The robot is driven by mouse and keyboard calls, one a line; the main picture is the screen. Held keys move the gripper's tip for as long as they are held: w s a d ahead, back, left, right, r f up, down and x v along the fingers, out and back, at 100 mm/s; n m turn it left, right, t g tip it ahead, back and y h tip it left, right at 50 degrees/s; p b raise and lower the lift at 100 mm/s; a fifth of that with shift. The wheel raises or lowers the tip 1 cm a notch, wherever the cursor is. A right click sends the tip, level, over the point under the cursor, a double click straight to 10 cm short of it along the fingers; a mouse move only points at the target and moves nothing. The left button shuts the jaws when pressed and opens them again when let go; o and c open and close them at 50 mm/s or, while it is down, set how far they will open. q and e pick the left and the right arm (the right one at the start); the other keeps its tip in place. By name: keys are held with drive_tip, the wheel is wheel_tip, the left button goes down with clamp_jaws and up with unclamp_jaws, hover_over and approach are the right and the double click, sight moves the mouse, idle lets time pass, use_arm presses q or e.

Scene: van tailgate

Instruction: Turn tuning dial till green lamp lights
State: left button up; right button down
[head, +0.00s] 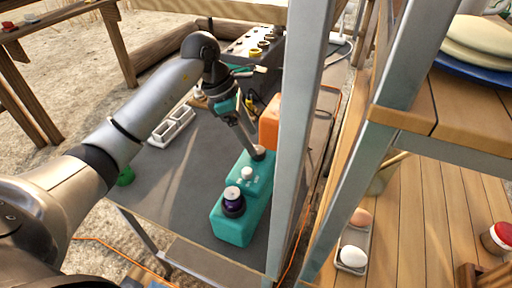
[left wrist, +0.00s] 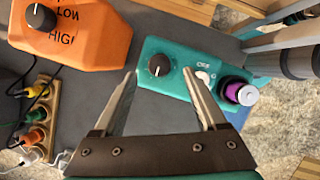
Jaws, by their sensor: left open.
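A teal box (head: 233,229) stands on the grey table; it also shows in the left wrist view (left wrist: 183,82). A black dial (left wrist: 158,65) with a white pointer line sits on its top face. Beside the dial are a small white part (left wrist: 205,77) and a purple-and-black cylinder with a pale top (left wrist: 238,92), also in the head view (head: 232,201). My left gripper (left wrist: 163,78) is open, its fingers on either side of the dial's line and apart from it in the left wrist view. I cannot make out a lit green lamp. My right gripper is not in view.
An orange box (left wrist: 72,33) with its own black dial and LOW/HIGH lettering stands beside the teal box. A power strip (left wrist: 36,128) with plugs lies near it. A metal post (head: 297,140) rises close right of the teal box.

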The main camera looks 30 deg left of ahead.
sight(258, 150)
use_arm(q)
drive_tip(key=x, duration=0.3)
drive_tip(key=shift+w+d+f, duration=0.15)
drive_tip(key=shift+d+f, duration=0.05)
drive_tip(key=shift+f, duration=0.25)
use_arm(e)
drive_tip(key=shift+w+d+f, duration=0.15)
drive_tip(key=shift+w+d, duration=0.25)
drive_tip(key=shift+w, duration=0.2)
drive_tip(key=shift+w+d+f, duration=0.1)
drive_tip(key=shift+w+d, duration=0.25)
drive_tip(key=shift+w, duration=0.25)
use_arm(q)
drive_tip(key=shift+c, duration=0.3)
drive_tip(key=c, duration=0.6)
clamp_jaws()
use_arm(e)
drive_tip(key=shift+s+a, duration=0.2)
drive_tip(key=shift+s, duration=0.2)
